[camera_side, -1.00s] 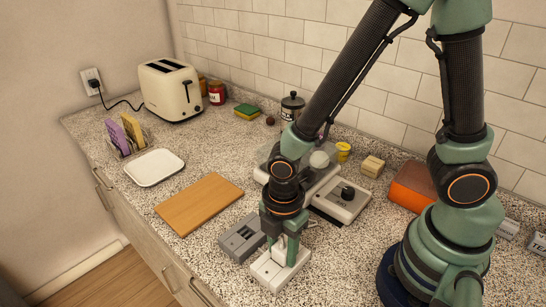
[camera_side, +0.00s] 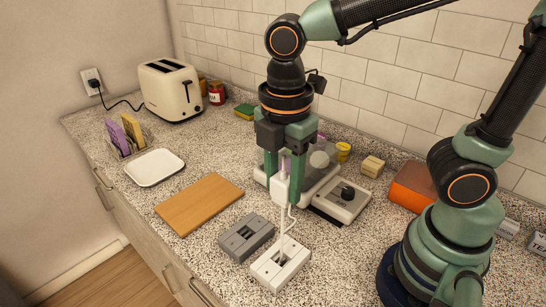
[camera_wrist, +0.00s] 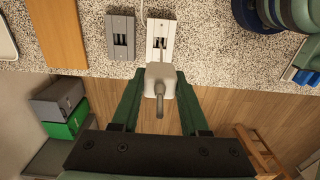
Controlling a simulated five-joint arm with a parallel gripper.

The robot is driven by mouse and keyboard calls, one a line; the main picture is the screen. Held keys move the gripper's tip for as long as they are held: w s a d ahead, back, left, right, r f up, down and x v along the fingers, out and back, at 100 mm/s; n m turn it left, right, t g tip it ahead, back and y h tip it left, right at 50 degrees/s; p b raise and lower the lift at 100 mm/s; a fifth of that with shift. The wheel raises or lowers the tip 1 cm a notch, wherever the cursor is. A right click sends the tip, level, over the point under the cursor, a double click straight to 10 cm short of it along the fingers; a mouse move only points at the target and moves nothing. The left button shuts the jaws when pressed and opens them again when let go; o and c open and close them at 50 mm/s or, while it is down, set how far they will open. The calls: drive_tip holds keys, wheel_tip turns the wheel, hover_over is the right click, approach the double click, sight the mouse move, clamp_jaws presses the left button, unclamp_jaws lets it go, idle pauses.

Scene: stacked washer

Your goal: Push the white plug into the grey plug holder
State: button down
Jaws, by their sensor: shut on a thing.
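My gripper (camera_side: 282,196) is shut on the white plug (camera_side: 281,187) and holds it in the air above the white holder (camera_side: 281,266). The plug also shows between the fingers in the wrist view (camera_wrist: 158,76), with its grey cable end towards the camera. A white cord hangs from the plug down to the white holder. The grey plug holder (camera_side: 246,238) lies on the counter just left of the white holder, its dark slots empty and facing up. It also shows in the wrist view (camera_wrist: 121,39). The plug's prongs are hidden.
A wooden board (camera_side: 199,203) lies left of the grey holder. A grey-white appliance with a black knob (camera_side: 347,193) stands behind the gripper. A white tray (camera_side: 154,167) and a cream toaster (camera_side: 170,90) stand farther left. The counter's front edge is close to the holders.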

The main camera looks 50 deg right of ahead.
sight(282, 177)
drive_tip(key=shift+r, duration=3.8)
drive_tip(key=shift+w+f, duration=0.1)
drive_tip(key=shift+w+f, duration=1.65)
drive_tip(key=shift+f, duration=2)
drive_tip(key=shift+w+f, duration=1.6)
drive_tip(key=shift+f, duration=2.1)
drive_tip(key=shift+w+f, duration=1.65)
drive_tip(key=shift+f, duration=2)
drive_tip(key=shift+f, duration=1.4)
drive_tip(key=shift+c, duration=1.7)
unclamp_jaws()
